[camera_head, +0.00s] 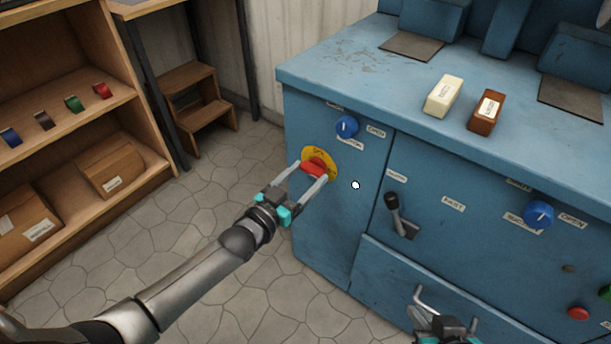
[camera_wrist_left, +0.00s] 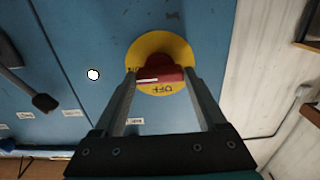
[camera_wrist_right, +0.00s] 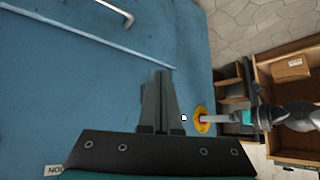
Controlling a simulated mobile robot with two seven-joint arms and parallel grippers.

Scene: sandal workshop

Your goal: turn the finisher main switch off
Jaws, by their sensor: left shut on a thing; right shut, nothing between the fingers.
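The main switch is a red handle (camera_head: 313,168) on a yellow disc (camera_head: 327,161) at the left of the blue machine's front. In the left wrist view, the red handle (camera_wrist_left: 166,74) lies crosswise on the yellow disc (camera_wrist_left: 150,45). "OFF" is printed on the disc's lower part, and "ON" is at its left. The white line on the handle points left, towards "ON". My left gripper (camera_head: 312,175) is shut on the red handle, one finger at each end. My right gripper (camera_wrist_right: 158,78) is shut and empty, low in front of the machine.
Blue knobs (camera_head: 346,127) (camera_head: 539,214) and a black lever (camera_head: 394,207) sit on the machine's front. A metal handle (camera_head: 432,304) is near my right gripper. A cream block (camera_head: 443,97) and a brown block (camera_head: 486,111) lie on top. Shelves (camera_head: 75,115) stand at left.

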